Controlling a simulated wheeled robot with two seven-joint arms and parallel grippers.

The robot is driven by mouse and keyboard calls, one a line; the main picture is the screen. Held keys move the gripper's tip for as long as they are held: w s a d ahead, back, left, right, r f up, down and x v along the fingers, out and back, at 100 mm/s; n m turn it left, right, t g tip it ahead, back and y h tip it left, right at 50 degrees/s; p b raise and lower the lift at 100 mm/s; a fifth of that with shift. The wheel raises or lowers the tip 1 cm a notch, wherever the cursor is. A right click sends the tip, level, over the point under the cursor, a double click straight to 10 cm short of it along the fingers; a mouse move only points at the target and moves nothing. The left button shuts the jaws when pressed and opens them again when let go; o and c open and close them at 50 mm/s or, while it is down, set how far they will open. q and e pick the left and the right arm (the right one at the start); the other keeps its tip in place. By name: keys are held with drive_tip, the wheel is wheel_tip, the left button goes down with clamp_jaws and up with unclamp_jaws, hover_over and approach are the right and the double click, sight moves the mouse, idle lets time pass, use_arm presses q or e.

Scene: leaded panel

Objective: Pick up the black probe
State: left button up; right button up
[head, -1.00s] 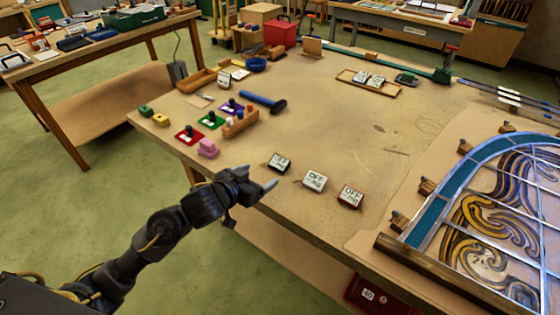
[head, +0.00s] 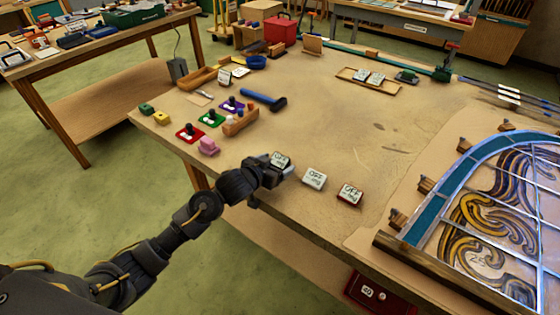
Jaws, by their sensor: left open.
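The black probe (head: 281,159) is a small dark block with a white lettered face, near the table's front left edge. My left gripper (head: 282,173) is open and right at the probe, its fingers overlapping the block's near side. Whether the fingers touch it cannot be told. A pale probe (head: 314,179) and a red probe (head: 350,193), with similar white lettered faces, stand in a row to its right. My right gripper is not in view.
The wooden table (head: 330,120) is bare behind the probes. A blue-handled hammer (head: 263,99), a pink block (head: 208,146) and several coloured pieces lie to the left. A leaded glass panel (head: 490,220) fills the right side.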

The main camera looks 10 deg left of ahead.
use_arm(q)
drive_tip(key=c, duration=1.1)
drive_tip(key=shift+r, duration=0.1)
